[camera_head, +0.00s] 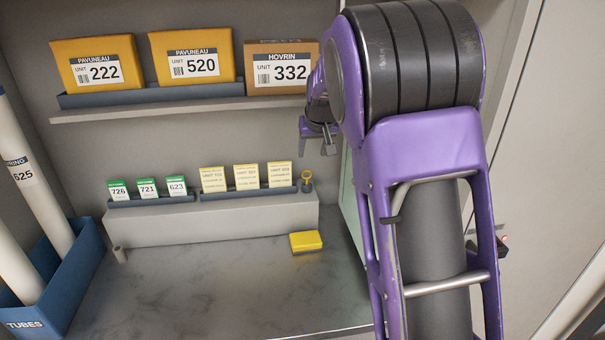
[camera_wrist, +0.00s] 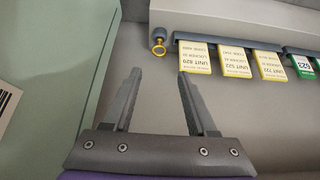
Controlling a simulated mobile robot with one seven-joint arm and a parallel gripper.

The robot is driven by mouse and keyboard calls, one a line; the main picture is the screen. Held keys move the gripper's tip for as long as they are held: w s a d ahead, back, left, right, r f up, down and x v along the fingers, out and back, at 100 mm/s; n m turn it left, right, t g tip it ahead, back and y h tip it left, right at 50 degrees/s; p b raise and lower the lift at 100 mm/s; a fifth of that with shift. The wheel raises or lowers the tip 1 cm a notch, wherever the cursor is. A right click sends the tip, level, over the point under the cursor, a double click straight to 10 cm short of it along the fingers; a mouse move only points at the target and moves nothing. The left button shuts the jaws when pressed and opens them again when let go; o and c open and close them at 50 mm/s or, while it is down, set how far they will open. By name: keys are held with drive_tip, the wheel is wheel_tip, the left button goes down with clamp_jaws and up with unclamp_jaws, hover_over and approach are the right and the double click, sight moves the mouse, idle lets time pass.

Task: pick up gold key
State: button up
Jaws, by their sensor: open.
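The gold key (camera_head: 307,177) stands at the right end of the low grey ledge, just right of the yellow cards. Its ring-shaped gold end shows in the wrist view (camera_wrist: 159,48), beside a small dark post and left of the cards. My gripper (camera_wrist: 160,73) is open and empty, its two fingers pointing toward the key. In the wrist view the key lies in line with the gap, beyond the fingertips. In the head view my gripper (camera_head: 318,136) is above the key, partly hidden by my arm.
Yellow cards (camera_head: 246,177) and green cards (camera_head: 147,187) stand in trays on the ledge (camera_head: 210,226). A yellow block (camera_head: 306,241) lies on the counter. Parcels (camera_head: 191,55) stand on the shelf (camera_head: 170,109) above. A blue tube bin (camera_head: 60,285) is at left. The counter's middle is clear.

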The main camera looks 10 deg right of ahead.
approach(307, 180)
drive_tip(key=x, duration=0.3)
drive_tip(key=shift+w+f, duration=0.2)
drive_tip(key=shift+w, duration=0.25)
drive_tip(key=shift+w+r+p+x, duration=0.1)
drive_tip(key=shift+w+p+x, duration=0.1)
drive_tip(key=shift+x, duration=1.1)
drive_tip(key=shift+w+r+p+x, duration=0.1)
drive_tip(key=shift+w+p+x, duration=0.05)
drive_tip(key=shift+x, duration=1.15)
clamp_jaws()
